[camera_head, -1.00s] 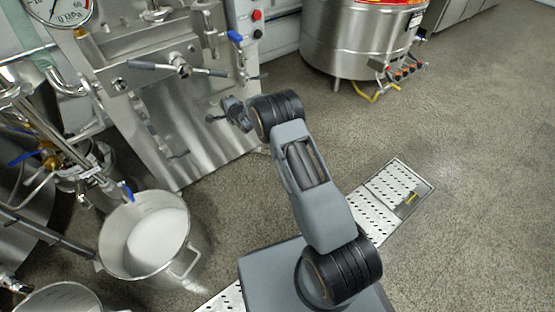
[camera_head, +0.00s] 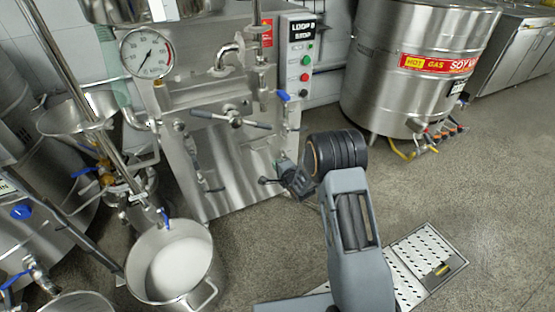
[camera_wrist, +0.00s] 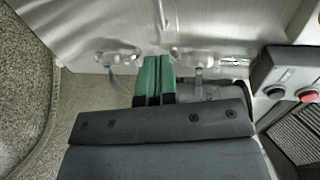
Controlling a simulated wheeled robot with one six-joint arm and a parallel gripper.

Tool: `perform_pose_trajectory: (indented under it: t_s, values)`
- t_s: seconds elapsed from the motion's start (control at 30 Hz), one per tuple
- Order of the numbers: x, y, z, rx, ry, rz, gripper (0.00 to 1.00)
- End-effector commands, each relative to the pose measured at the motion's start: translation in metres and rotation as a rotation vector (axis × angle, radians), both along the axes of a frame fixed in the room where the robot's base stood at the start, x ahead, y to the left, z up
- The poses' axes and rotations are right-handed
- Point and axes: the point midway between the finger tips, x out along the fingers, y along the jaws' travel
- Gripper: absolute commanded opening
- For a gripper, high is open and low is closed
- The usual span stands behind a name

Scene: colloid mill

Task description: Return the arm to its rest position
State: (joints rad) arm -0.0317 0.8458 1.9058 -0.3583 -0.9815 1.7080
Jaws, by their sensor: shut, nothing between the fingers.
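My gripper (camera_head: 270,182) shows small at the end of my arm in the head view, in front of the steel machine's lower panel (camera_head: 235,170). In the wrist view the two green fingers of my gripper (camera_wrist: 155,62) lie side by side with nothing between them. They point toward a shiny steel surface with small fittings. The arm is bent, with its dark round joint high and its grey link rising from the bottom of the head view. I cannot tell how far the fingers are from the steel.
A steel pot (camera_head: 204,262) with white contents stands on the floor at lower left. A large steel tank (camera_head: 385,85) stands at the back right. The control box (camera_head: 299,60) has several buttons. A perforated drain cover (camera_head: 425,250) lies right of my arm. Floor further right is clear.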

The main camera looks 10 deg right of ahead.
Motion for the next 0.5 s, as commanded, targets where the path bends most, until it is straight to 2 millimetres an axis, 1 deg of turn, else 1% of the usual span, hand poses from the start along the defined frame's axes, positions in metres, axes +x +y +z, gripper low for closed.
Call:
perform_pose_trajectory:
  t_s: [0.17, 0.27, 0.37, 0.4, 0.47, 0.5]
  values:
    - [-0.006, -0.002, 0.003, -0.002, 0.000, -0.001, 0.00]
    - [-0.006, -0.005, 0.022, -0.043, 0.004, -0.005, 0.00]
    - [-0.009, -0.012, 0.067, -0.158, 0.024, -0.014, 0.00]
    - [-0.012, -0.017, 0.093, -0.225, 0.039, -0.018, 0.00]
    - [-0.020, -0.025, 0.135, -0.345, 0.073, -0.018, 0.00]
    - [-0.029, -0.031, 0.165, -0.430, 0.102, -0.013, 0.00]
